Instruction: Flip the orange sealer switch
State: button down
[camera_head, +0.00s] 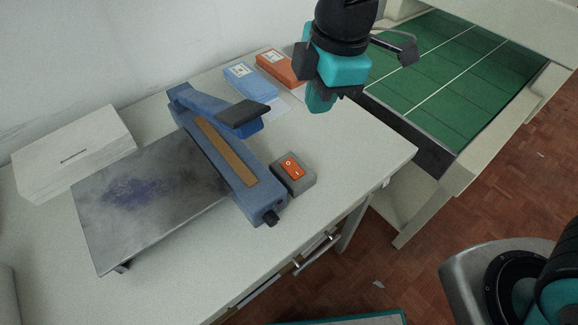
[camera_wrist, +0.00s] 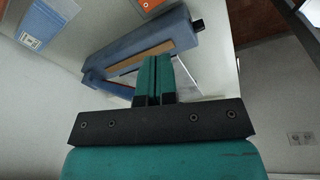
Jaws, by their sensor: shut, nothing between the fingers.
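The orange sealer switch (camera_head: 292,168) is a rocker on a small grey box (camera_head: 303,184), on the table to the right of the blue heat sealer (camera_head: 248,180). The switch also shows, cut off by the top edge, in the wrist view (camera_wrist: 150,4). My gripper (camera_head: 320,103) hangs above the table's back right area, up and to the right of the switch in the head view and apart from it. Its teal fingers (camera_wrist: 153,62) are together and empty. In the wrist view they overlap the sealer's outline.
The sealer's black-ended raised arm (camera_head: 243,113) stands left of my gripper. A metal plate (camera_head: 140,207) and white box (camera_head: 75,150) are farther left. Blue (camera_head: 250,80) and orange (camera_head: 281,68) packs lie behind. A green conveyor (camera_head: 460,75) is right. The table's front right is clear.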

aim_at(289, 164)
jog(key=a+f+n, duration=0.1)
jog(key=w+a+f+n, duration=0.1)
jog(key=f, duration=0.1)
jog(key=w+a+f+n, duration=0.1)
jog(key=n, duration=0.1)
jog(key=shift+w+a+f+h+b, duration=0.1)
jog(key=shift+w+f+h+b, duration=0.1)
jog(key=shift+h+b, duration=0.2)
jog(key=f, duration=0.4)
jog(key=w+f, duration=0.1)
jog(key=f, duration=0.4)
jog(key=a+f, duration=0.1)
jog(key=f, duration=0.4)
jog(key=shift+w, duration=0.2)
jog(key=shift+d+r, duration=0.1)
